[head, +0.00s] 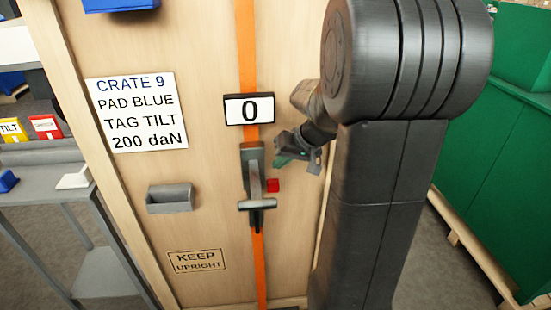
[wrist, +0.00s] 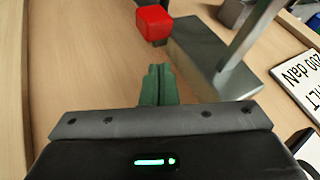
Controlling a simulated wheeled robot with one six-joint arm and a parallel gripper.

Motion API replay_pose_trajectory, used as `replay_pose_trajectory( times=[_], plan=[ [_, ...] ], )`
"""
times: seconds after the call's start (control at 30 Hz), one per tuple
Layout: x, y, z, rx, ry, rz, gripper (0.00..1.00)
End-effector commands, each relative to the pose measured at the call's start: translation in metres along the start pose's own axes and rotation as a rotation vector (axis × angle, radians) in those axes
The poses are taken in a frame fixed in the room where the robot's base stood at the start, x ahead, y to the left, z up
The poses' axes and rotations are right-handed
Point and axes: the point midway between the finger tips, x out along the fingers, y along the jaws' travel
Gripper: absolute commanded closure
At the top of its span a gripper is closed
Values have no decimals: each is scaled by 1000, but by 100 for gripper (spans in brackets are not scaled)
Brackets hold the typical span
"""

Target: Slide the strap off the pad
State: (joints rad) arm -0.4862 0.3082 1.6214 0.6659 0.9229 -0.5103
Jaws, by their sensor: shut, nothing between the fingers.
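The orange strap (head: 246,55) runs vertically down the wooden crate face (head: 205,70). It passes behind a display reading 0 (head: 250,109) and a grey-green tensioner (head: 251,165) with a lever and a red block (head: 272,185) at its right. In the wrist view, the red block (wrist: 153,22) is just beyond my fingertips and the tensioner's grey body (wrist: 215,60) is to their right. My gripper (head: 279,161) is shut and empty, right of the tensioner; its green fingers show in the wrist view (wrist: 158,82). I cannot make out a pad under the strap.
A label (head: 137,112) reads CRATE 9, PAD BLUE, TAG TILT, 200 daN. A grey holder (head: 170,198) and a blue tray-like piece (head: 120,4) are on the crate. A side shelf (head: 40,190) carries yellow and red tags. A green container (head: 500,150) stands right.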

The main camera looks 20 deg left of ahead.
Motion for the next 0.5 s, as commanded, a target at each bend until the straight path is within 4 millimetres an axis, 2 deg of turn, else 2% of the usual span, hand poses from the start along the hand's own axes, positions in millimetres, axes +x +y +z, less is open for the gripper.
replay_pose_trajectory(
  times=[0.17,0.5],
  plan=[
    [6,-12,0,0,-1,0,100],
    [7,-14,0,1,0,1,100]
  ],
)
